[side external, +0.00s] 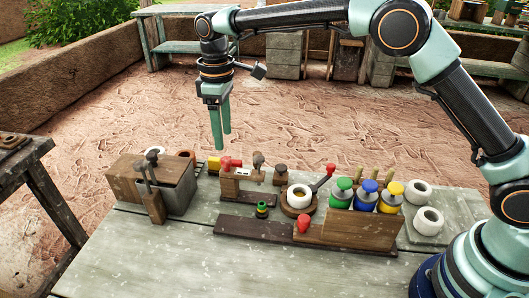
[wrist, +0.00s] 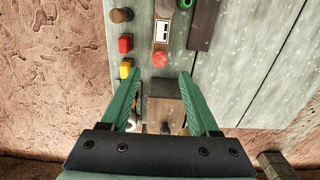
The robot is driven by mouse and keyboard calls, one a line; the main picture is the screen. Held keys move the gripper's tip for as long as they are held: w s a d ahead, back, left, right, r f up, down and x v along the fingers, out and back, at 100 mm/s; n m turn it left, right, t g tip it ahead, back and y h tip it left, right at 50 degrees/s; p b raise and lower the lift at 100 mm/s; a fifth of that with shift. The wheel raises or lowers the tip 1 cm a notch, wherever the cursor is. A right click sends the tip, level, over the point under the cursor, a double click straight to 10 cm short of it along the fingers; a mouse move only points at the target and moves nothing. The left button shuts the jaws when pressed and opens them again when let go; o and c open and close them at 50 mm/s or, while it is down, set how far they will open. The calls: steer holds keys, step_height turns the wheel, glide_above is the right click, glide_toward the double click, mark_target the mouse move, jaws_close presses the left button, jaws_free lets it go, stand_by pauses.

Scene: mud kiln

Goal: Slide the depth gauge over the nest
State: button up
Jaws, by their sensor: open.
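My gripper (side external: 221,141) is open and empty, pointing down above the back left of the table. In the wrist view its fingers (wrist: 160,73) are spread. A wooden piece with a white marked window (side external: 243,171) and a red knob looks like the depth gauge; I cannot be sure. It stands on the table below and right of the gripper, and shows ahead of the fingertips in the wrist view (wrist: 162,30). A small green, yellow and black ringed piece (side external: 262,209) sits on a dark board (side external: 235,224) in front of it. It may be the nest; I cannot tell.
A wooden box with dark-knobbed tools (side external: 178,190) stands at the left. Yellow (side external: 213,165) and red blocks sit behind. The front table (side external: 150,250) is clear.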

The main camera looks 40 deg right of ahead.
mark_target(226, 158)
step_height(226, 158, down, 7)
steer(key=shift+r, duration=0.2)
jaws_close()
steer(key=shift+r, duration=0.1)
stand_by(1.4)
